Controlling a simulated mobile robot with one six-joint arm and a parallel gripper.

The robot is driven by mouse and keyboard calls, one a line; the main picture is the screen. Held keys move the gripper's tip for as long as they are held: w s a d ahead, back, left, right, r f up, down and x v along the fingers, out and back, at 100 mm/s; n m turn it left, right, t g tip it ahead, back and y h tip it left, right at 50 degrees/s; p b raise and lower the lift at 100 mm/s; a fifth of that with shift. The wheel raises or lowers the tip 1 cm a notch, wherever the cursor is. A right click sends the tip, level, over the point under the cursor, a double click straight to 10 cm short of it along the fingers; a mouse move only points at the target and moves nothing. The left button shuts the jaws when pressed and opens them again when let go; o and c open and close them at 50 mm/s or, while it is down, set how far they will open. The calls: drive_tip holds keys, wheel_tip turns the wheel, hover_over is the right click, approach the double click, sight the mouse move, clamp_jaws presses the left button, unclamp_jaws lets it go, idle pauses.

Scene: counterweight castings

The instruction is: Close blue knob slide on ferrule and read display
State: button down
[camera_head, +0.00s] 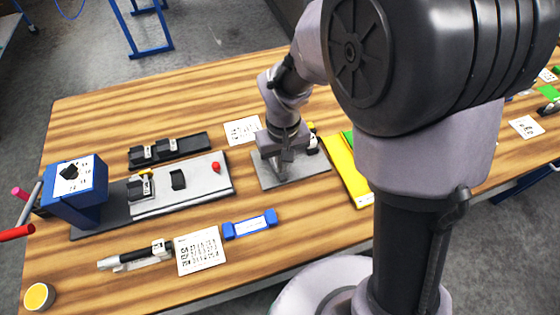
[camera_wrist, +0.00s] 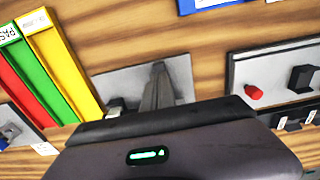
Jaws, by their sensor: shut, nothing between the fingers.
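My gripper (camera_head: 285,168) points down over a grey plate (camera_head: 312,182) in the middle of the table. In the wrist view its fingers (camera_wrist: 159,82) are together and empty over the same plate (camera_wrist: 112,78). A small pale and dark part (camera_wrist: 116,107) shows beside the fingers, partly hidden by my gripper body. A small blue part (camera_wrist: 7,138) on a pale base shows at the left edge of the wrist view; I cannot tell if it is the blue knob. A slide plate with a red knob (camera_head: 216,167) and black block (camera_head: 178,180) lies left of my gripper. I cannot make out the ferrule or a readable display.
A blue box with a black dial (camera_head: 75,183) stands at the left. A dark rail with two clamps (camera_head: 170,150), a blue bar (camera_head: 250,224), a pen-like tool (camera_head: 137,256), a printed card (camera_head: 200,251) and a yellow cup (camera_head: 39,296) surround it. A yellow strip (camera_head: 345,168) lies right.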

wheel_tip(320, 180, up, 7)
drive_tip(key=p, duration=0.5)
drive_tip(key=shift+f, duration=0.15)
drive_tip(key=s+d+r+m+t+y+b, duration=0.1)
drive_tip(key=s+d+r+m+t+b, duration=0.2)
drive_tip(key=s, duration=0.4)
drive_tip(key=s+d+r+m+t+y+b, duration=0.1)
drive_tip(key=s+d+r+m+t+b, duration=0.1)
drive_tip(key=s+d+r+m+b, duration=0.2)
wheel_tip(320, 180, up, 3)
drive_tip(key=s+b, duration=0.1)
drive_tip(key=s, duration=0.2)
drive_tip(key=shift+d+m+t, duration=0.25)
drive_tip(key=shift+m+t, duration=0.05)
drive_tip(key=shift+t, duration=0.1)
drive_tip(key=shift+w, duration=0.1)
idle(0.6)
